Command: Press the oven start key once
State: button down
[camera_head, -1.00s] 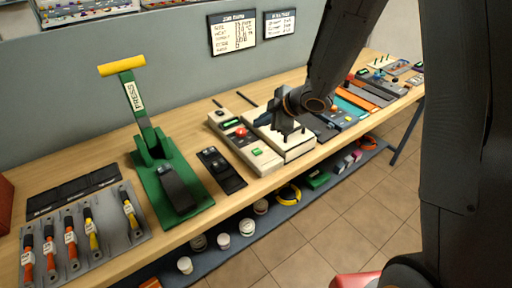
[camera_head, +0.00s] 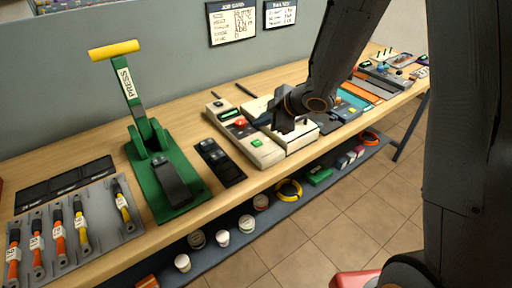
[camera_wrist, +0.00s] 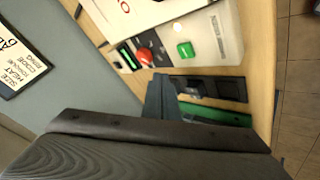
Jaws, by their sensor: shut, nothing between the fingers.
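A cream control unit (camera_head: 262,156) stands on the bench. It carries a green key (camera_head: 257,143) near its front end, a red round button (camera_head: 240,123) and a small dark display behind that. I take the green key for the oven start key, but I cannot read a label. My gripper (camera_head: 284,128) is shut and empty, to the right of the unit and over a cream-white box (camera_head: 300,139), partly hiding it. In the wrist view the green key (camera_wrist: 185,50) and red button (camera_wrist: 145,57) show beyond my finger (camera_wrist: 160,96). The key appears untouched.
A green press (camera_head: 160,165) with a yellow handle and a black two-part holder (camera_head: 219,160) stand left of the unit. A tray of cable-like tools (camera_head: 95,235) lies further left. A lower shelf (camera_head: 238,248) holds cups and tape rolls.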

aim_at(260, 144)
jog(key=shift+f+b, duration=1.9)
jog(key=shift+f, duration=0.5)
jog(key=shift+f, duration=0.1)
jog(key=shift+f, duration=0.3)
jog(key=shift+f+b, duration=0.45)
jog(key=shift+b, duration=0.05)
dwell(0.7)
jog(key=shift+r, duration=0.1)
jog(key=shift+r+p, duration=0.85)
jog(key=shift+p, duration=0.2)
notch_tip(260, 144, up, 5)
jog(key=p, duration=0.5)
